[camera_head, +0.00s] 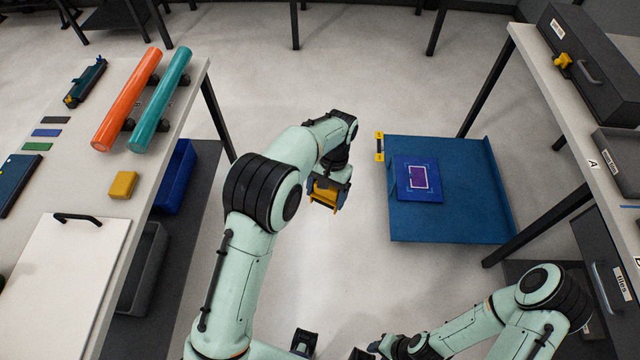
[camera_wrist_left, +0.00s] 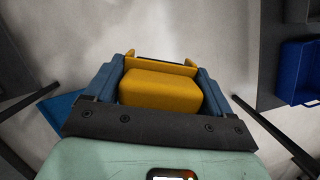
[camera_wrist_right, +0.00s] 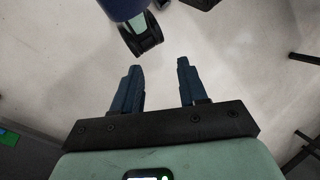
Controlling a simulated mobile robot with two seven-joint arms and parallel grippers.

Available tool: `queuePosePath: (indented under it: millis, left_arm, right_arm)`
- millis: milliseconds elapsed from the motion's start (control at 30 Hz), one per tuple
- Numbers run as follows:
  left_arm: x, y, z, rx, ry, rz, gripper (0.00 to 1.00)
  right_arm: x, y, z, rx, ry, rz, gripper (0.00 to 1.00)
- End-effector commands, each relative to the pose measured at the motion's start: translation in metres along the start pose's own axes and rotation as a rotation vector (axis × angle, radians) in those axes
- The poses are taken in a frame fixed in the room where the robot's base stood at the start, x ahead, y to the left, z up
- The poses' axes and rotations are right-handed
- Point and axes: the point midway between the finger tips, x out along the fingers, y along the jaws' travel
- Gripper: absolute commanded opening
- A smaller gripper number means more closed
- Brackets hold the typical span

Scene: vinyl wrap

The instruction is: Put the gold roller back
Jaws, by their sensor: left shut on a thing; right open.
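My left gripper (camera_head: 328,192) is in the middle of the head view, over the open floor between the left table and the blue board. It is shut on a gold piece (camera_wrist_left: 162,90), which sits between the two blue fingers in the left wrist view. The piece has a blocky, rounded body with a thin strip along its far edge. I cannot tell for sure that it is the gold roller. My right gripper (camera_wrist_right: 160,68) is open and empty over bare floor.
The left table holds an orange roll (camera_head: 127,99) and a teal roll (camera_head: 160,98) on a rack, and a yellow block (camera_head: 123,185). A black case (camera_head: 590,60) stands on the right table.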

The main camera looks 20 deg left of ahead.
Motion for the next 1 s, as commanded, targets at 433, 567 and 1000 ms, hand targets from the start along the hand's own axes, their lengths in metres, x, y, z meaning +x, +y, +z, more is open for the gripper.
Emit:
queuePosePath:
  millis: [433, 567, 1000]
  left_arm:
    - [-0.072, 0.079, -0.02, 0.368, 0.003, -0.104, 0.44]
    - [-0.079, 0.087, -0.022, 0.404, 0.002, -0.115, 0.44]
    - [-0.081, 0.088, -0.022, 0.414, 0.001, -0.116, 0.44]
  right_arm:
    - [0.0, 0.0, 0.0, 0.0, 0.001, 0.0, 0.43]
    - [0.0, 0.0, 0.0, 0.0, 0.001, 0.0, 0.65]
    - [-0.033, -0.043, -0.089, -0.256, 0.314, -0.133, 0.81]
